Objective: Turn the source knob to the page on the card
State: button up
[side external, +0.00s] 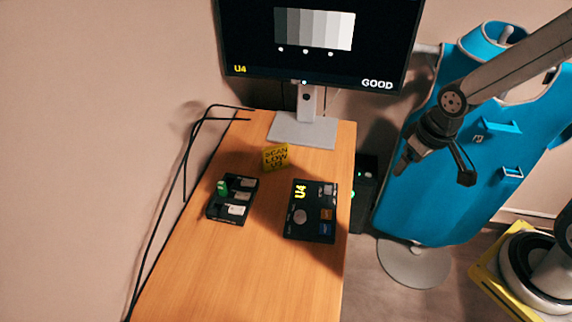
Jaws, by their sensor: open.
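A black control box (291,232) lies on the right part of the wooden desk, with a yellow U4 on it. A round grey knob (299,216) sits at its left side; its pointer is too small to read. A yellow card (276,157) stands behind the box and reads SCAN LOW, with a third line I cannot read surely. The monitor (320,45) shows grey bars, U4 at lower left and GOOD at lower right. My gripper (434,166) is open and empty, in the air right of the desk, apart from the box and knob.
A black tray (225,213) with a green piece (222,188) and white pieces lies left of the control box. Black cables run along the desk's left edge. A blue apron (440,205) hangs on a stand behind my gripper. The front of the desk (240,280) is clear.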

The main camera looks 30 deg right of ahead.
jog(key=w+a+f+n+g, duration=0.2)
jog(key=w+a+f+n, duration=0.4)
jog(key=w, duration=0.4)
jog(key=n+g, duration=0.1)
jog(key=n, duration=0.6)
send_over(300, 214)
jog(key=f, duration=0.7)
jog(key=shift+w+d, duration=0.1)
jog(key=shift+w, duration=0.1)
jog(key=shift+f, duration=0.15)
jog(key=shift+s+f, duration=0.15)
jog(key=shift+f, duration=3.6)
grip_shut()
